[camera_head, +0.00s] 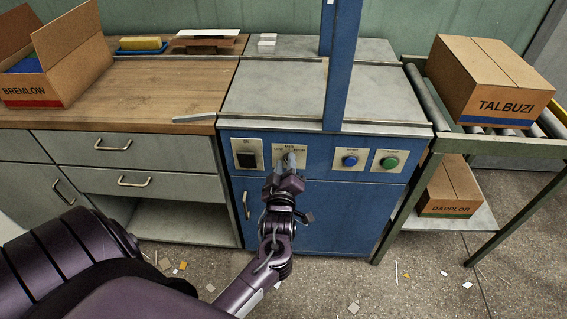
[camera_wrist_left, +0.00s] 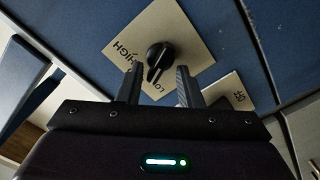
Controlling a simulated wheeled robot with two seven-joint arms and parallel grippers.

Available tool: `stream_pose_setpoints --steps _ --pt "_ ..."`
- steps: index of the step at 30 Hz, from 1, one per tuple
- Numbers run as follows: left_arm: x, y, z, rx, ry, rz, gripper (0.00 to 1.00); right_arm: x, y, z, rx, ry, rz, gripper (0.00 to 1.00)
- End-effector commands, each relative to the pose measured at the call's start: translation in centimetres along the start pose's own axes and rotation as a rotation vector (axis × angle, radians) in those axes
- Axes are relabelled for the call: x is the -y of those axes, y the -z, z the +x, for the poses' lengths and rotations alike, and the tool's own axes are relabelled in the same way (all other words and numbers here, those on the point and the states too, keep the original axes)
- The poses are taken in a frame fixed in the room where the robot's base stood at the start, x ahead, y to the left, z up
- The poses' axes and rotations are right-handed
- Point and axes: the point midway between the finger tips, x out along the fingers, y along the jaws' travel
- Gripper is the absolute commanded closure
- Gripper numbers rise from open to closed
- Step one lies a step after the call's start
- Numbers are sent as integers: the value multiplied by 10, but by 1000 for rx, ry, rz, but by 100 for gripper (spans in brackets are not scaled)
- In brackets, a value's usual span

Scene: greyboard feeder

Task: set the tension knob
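The tension knob (camera_wrist_left: 159,56) is a black pointer knob on a beige plate (camera_wrist_left: 185,28) with the words HIGH and LOW, best seen in the left wrist view. In the head view its plate (camera_head: 280,148) is on the blue front panel, and the knob is mostly hidden by my gripper. My left gripper (camera_head: 289,166) is right in front of this plate. In the left wrist view its two fingers (camera_wrist_left: 157,84) are apart, with the knob's pointer between and just beyond their tips. No contact is clear. My right gripper is not in view.
The panel also has a black switch (camera_head: 247,153), a blue button (camera_head: 349,161) and a green button (camera_head: 389,162). Wooden-topped drawers (camera_head: 130,180) stand left. A roller stand (camera_head: 450,147) at right bears a TALBUZI box (camera_head: 487,82). Scraps litter the floor.

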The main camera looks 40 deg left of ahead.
Motion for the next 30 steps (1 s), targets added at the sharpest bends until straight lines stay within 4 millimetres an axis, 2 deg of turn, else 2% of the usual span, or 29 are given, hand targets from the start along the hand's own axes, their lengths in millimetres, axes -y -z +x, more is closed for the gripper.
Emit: stream_pose_setpoints --steps 8,21,30 --pt "-1 4 -4 -8 -2 0 67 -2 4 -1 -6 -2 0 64" --pt "-1 0 -70 -2 -1 0 67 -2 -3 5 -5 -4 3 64" --pt "-2 1 -78 -4 -3 1 67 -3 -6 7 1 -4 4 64"
